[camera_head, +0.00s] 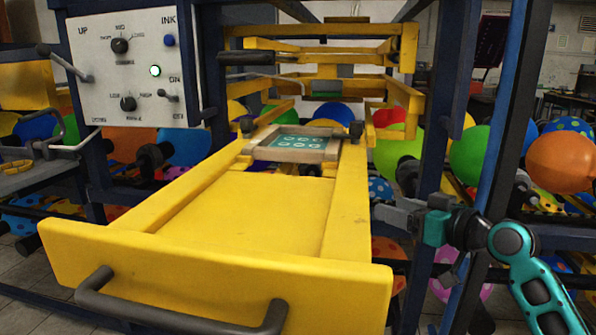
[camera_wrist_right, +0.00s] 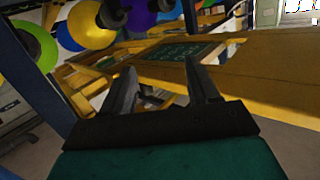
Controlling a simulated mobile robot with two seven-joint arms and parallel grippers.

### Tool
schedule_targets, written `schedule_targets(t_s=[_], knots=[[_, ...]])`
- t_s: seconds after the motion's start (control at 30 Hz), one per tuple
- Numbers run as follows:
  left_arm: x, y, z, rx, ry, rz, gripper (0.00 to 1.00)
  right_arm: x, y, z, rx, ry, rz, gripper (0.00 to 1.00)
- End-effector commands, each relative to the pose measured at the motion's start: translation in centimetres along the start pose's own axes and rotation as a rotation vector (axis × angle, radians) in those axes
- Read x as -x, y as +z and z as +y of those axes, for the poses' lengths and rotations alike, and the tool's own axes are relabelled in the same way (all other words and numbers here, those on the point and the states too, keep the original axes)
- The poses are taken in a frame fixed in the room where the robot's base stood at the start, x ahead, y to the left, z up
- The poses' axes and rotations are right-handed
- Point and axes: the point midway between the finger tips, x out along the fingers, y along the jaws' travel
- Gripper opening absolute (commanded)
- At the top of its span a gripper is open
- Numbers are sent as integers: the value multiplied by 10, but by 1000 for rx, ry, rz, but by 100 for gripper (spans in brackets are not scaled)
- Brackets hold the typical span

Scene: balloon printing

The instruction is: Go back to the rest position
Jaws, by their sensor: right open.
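My right gripper (camera_head: 392,214) is beside the right rail of a yellow pull-out drawer (camera_head: 255,215) in the head view. Its two dark fingers stand apart and empty in the right wrist view (camera_wrist_right: 165,85). The drawer is pulled out toward me, with a dark grey handle (camera_head: 180,318) on its front panel. A framed green plate (camera_head: 298,143) with pale shapes sits at the drawer's far end; it also shows in the right wrist view (camera_wrist_right: 185,50), beyond the fingers. My left gripper is not in view.
A white control panel (camera_head: 125,65) with knobs and a lit green button stands at the upper left. Dark blue posts (camera_head: 505,110) frame the machine close to my right arm. Colored balloons, including an orange one (camera_head: 560,162), hang around and behind it.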

Motion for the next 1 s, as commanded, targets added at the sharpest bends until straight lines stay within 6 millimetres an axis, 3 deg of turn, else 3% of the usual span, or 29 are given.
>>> schedule_targets(t_s=[0.03,0.27,0.4,0.5,0.6,0.8,1.0], knots=[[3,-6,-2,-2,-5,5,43,0,26,-2,-23,30,-34,60],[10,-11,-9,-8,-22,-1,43,24,152,-22,-87,196,-172,60],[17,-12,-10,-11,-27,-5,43,57,220,-48,-98,286,-255,60],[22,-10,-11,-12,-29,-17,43,87,260,-72,-99,339,-309,60],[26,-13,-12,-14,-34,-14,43,120,292,-98,-89,381,-360,60],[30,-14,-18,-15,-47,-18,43,169,325,-139,-64,423,-427,60],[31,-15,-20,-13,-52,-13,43,185,333,-153,-51,433,-446,60]])
